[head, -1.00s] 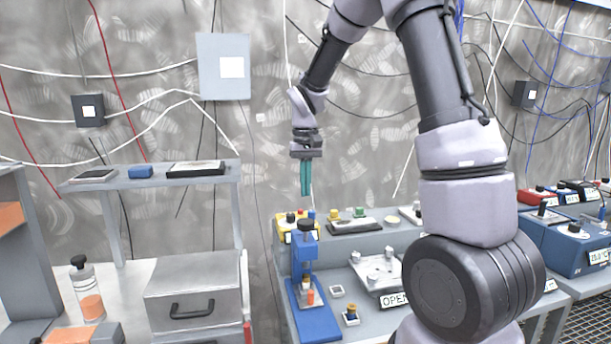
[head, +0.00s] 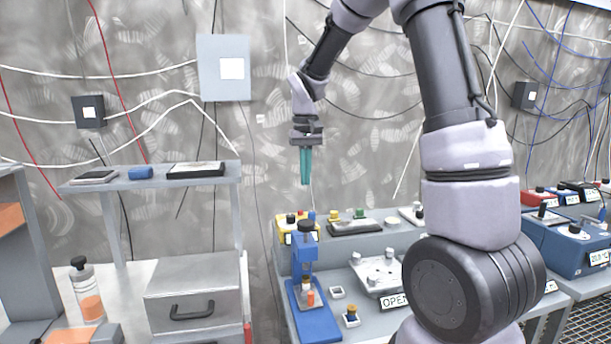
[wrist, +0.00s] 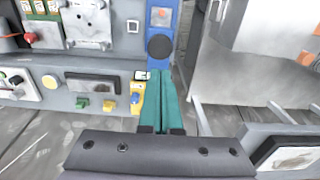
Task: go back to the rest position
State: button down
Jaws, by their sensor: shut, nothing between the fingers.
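My gripper (head: 306,180) hangs from my arm with its teal fingers pointing down, in the air above the bench in the head view. In the wrist view my gripper (wrist: 164,78) shows its two teal fingers side by side, closed together with nothing between them. Below the fingers in the head view stands a blue press-like device (head: 305,256) with a black knob on top. It also shows in the wrist view (wrist: 161,22), just beyond the fingertips. The gripper is apart from it.
A yellow box (head: 284,226) with buttons stands behind the blue device. A grey shelf (head: 215,178) and a grey case (head: 194,290) with a handle are at left. A wall box (head: 224,90) hangs behind. The air around the gripper looks clear.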

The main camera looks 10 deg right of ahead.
jog(key=shift+r, duration=0.1)
jog(key=s+d+r+m+t, duration=0.1)
jog(key=s+d+r+t, duration=0.1)
jog(key=s+r, duration=0.2)
jog(key=s+d+r+m+t+y, duration=0.1)
jog(key=s+r, duration=0.3)
jog(key=s, duration=0.7)
jog(key=s+d+r+m+t+y, duration=0.1)
jog(key=s+d+r+m+t, duration=0.1)
jog(key=s, duration=0.6)
notch_tip(320, 180, up, 2)
jog(key=shift+d+r+t, duration=0.2)
jog(key=shift+d+t, duration=0.3)
jog(key=shift+t, duration=0.6)
